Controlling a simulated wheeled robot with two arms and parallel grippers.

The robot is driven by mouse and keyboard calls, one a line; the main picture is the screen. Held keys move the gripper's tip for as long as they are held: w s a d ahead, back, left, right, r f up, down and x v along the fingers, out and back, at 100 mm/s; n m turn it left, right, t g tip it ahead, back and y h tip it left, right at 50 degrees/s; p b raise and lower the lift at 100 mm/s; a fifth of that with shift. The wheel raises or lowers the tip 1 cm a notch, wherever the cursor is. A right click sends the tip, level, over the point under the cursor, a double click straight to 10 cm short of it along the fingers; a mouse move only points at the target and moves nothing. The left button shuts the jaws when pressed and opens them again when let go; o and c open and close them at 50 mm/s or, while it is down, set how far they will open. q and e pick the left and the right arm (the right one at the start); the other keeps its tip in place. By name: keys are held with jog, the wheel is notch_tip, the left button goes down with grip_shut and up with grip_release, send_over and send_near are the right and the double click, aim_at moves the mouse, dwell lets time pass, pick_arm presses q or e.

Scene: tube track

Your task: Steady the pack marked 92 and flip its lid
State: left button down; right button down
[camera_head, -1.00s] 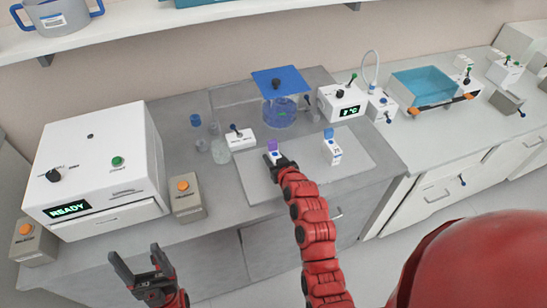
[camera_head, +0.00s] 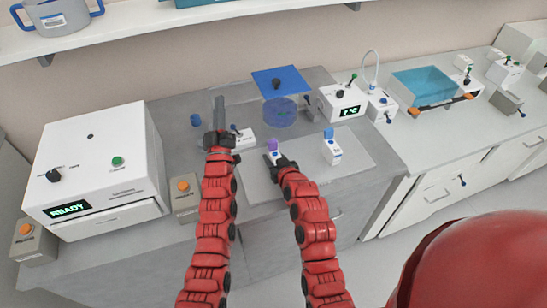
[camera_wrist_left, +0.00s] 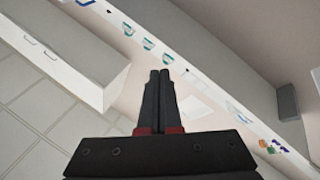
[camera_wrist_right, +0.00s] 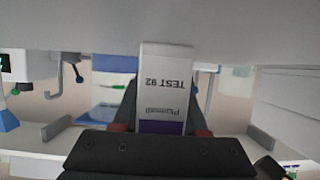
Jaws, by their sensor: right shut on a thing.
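The pack marked 92 (camera_head: 273,148) is a small white box with a purple lid, standing upright at the left part of the pale grey mat (camera_head: 262,188). In the right wrist view the pack (camera_wrist_right: 166,75) shows "TEST 92" upside down, with the purple lid (camera_wrist_right: 162,127) at the bottom; the lid looks closed. My right gripper (camera_head: 279,161) is shut on the pack, one finger on each side. My left gripper (camera_head: 218,104) is raised to the left of the pack, apart from it. In the left wrist view its fingers (camera_wrist_left: 159,75) are together with nothing between them.
A blue-lidded white pack (camera_head: 332,150) stands on the mat to the right. A white lever box (camera_head: 245,139) is just beside my left gripper. A blue-liquid vessel (camera_head: 280,111) under a blue plate (camera_head: 281,80) stands behind. The READY machine (camera_head: 95,170) is at left.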

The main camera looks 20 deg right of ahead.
pick_arm(q)
jog(key=w+d+f+m+g+h, duration=0.1)
jog(key=w+d+f+g, duration=0.15)
jog(key=d+g, duration=0.6)
jog(key=w+d+f+m+g+h, duration=0.1)
jog(key=d+f+m+g, duration=0.2)
jog(key=d, duration=1)
jog(key=s+a+n+g+y, duration=0.1)
jog(key=s+a+g+y, duration=0.35)
jog(key=s, duration=0.25)
jog(key=s+a+g+y, duration=0.3)
jog(key=s+g+y, duration=0.15)
jog(key=s, duration=0.25)
jog(key=shift+g+h, duration=0.25)
jog(key=shift+h, duration=0.15)
jog(key=shift+w+f, duration=0.1)
jog(key=shift+f, duration=2.8)
